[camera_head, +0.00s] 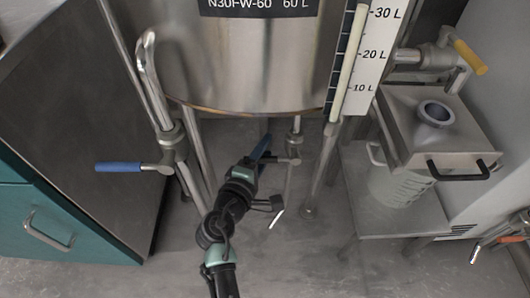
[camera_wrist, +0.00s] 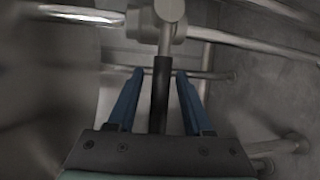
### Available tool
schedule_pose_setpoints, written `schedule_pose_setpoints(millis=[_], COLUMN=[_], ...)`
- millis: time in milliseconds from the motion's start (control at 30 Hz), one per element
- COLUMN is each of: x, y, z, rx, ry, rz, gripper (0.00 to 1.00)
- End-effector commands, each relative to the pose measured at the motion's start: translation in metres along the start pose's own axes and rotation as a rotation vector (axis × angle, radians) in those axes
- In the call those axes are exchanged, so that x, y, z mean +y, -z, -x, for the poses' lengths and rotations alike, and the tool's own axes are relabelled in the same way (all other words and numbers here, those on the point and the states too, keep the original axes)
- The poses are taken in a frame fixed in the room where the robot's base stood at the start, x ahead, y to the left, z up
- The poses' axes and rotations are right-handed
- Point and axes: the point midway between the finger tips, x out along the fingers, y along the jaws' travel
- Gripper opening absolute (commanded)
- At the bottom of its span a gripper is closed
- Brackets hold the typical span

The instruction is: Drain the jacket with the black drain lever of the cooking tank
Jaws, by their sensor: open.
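The cooking tank (camera_head: 245,75) is a steel vessel on legs in the head view. Under it stands a small drain valve (camera_head: 294,160) on a thin pipe; its metal body also shows in the wrist view (camera_wrist: 170,28). The black drain lever (camera_wrist: 160,92) runs from that valve down between my two blue fingers in the wrist view. My gripper (camera_head: 263,147) is open under the tank, left of the valve. In the wrist view my gripper (camera_wrist: 160,73) has one finger on each side of the lever, with gaps visible. The head view hardly shows the lever.
A blue-handled valve (camera_head: 120,167) is on the left pipe and a yellow-handled valve (camera_head: 470,57) at upper right. A strainer box (camera_head: 440,125) stands over a bucket (camera_head: 398,187) on a low steel stand. Tank legs (camera_head: 322,172) flank my arm. Teal cabinet at left.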

Motion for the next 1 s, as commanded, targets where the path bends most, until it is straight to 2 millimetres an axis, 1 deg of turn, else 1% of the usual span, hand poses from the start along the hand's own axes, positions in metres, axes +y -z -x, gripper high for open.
schedule_pose_setpoints(millis=[100,300,367,500,600,1000], x=[0.0001,0.0004,0.0004,0.0004,0.0003,0.0002], y=[-0.0004,-0.0005,-0.0005,-0.0004,-0.0004,-0.0003], z=[-0.0030,-0.0028,-0.0027,-0.0026,-0.0025,-0.0024], rx=[-0.001,-0.001,-0.001,-0.001,-0.001,0.000], ry=[0.000,0.000,0.000,0.000,0.000,0.000], rz=[-0.001,-0.001,-0.001,-0.001,-0.001,-0.001], gripper=[0.51,0.51,0.40,0.15,0.00,0.00])
